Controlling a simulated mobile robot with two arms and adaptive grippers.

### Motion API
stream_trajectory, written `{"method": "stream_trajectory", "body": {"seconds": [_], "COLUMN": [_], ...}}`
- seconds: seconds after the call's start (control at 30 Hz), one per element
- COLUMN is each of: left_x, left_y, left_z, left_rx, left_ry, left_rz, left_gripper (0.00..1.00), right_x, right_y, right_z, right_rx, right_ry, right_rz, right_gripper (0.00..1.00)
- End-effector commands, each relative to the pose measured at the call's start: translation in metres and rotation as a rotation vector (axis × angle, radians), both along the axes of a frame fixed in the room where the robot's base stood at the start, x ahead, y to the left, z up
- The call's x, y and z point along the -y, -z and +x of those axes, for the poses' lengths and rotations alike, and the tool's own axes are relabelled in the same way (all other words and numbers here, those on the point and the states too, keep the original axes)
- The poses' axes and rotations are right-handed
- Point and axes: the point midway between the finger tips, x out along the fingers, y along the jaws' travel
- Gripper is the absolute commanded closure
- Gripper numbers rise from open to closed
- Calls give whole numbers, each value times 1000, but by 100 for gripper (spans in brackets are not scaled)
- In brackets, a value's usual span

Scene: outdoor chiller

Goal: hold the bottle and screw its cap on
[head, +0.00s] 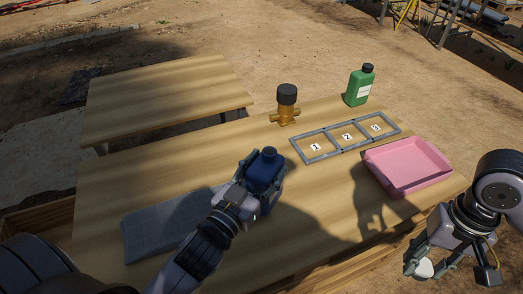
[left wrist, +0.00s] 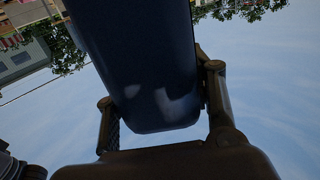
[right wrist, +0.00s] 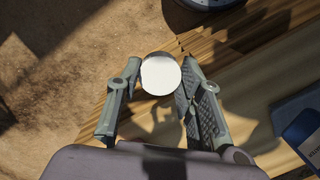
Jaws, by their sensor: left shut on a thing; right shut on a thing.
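The blue bottle (head: 263,170) stands roughly upright over the middle of the near table, with its narrower top uncovered by white cap. It fills the upper middle of the left wrist view (left wrist: 145,60). My left gripper (head: 262,188) is shut around its body. I cannot tell whether its base touches the table. My right gripper (head: 427,270) is at the lower right, beyond the table's front edge and well apart from the bottle. It is shut on a round white cap (right wrist: 160,74), which also shows small in the head view (head: 425,268).
A grey-blue mat (head: 165,228) lies left of the bottle. A brass valve (head: 286,112), a numbered three-square frame (head: 330,151), a green bottle (head: 357,90) and a pink tray (head: 396,182) are on the table's back and right. A second table (head: 165,95) behind is bare.

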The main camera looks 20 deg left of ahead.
Motion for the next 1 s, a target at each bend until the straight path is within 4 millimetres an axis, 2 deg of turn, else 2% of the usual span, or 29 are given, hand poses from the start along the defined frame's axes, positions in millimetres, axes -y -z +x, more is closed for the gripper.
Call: {"method": "stream_trajectory", "body": {"seconds": [0.3,0.43,0.63,1.0], "left_x": [73,95,109,110], "left_y": [9,12,14,16], "left_z": [-9,-13,-15,-16], "left_rx": [6,6,3,0], "left_ry": [370,476,544,549], "left_rz": [8,4,0,0], "left_gripper": [100,100,100,100], "right_x": [0,0,0,-1], "right_y": [0,0,0,0], "right_z": [0,0,0,0], "right_rx": [0,0,0,1], "right_ry": [0,0,0,0], "right_rz": [0,0,0,0], "right_gripper": [77,77,77,77]}}
